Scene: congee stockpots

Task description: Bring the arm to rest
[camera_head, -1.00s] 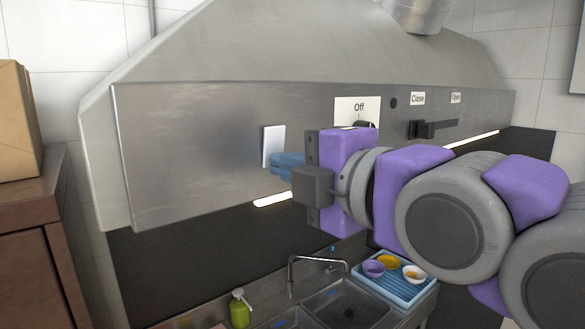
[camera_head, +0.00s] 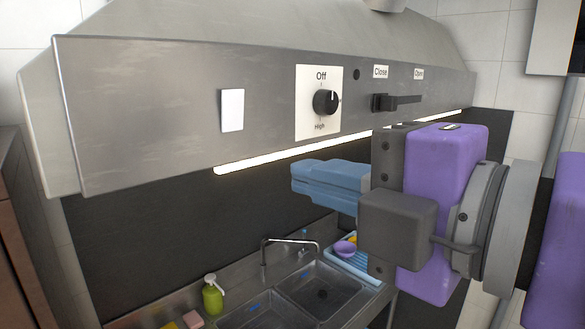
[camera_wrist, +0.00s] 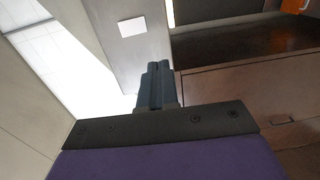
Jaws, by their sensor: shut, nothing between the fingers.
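My gripper (camera_head: 294,180) has blue fingers, a grey mount and a purple wrist, and shows at the right of the head view. Its fingers point left, are closed together and hold nothing. In the head view they appear below the range hood's lit lower edge and above the sink, apart from both. In the wrist view the closed fingers (camera_wrist: 158,66) stand up from the grey mount, with a white plate on a grey panel beyond them.
The steel hood (camera_head: 150,115) carries a white switch plate (camera_head: 232,110), a black knob (camera_head: 326,102) and a slider (camera_head: 385,103). Below are the sink (camera_head: 320,290), its faucet (camera_head: 290,243), a green soap bottle (camera_head: 212,294) and a blue rack (camera_head: 352,262) with bowls. A brown cabinet (camera_head: 15,250) stands left.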

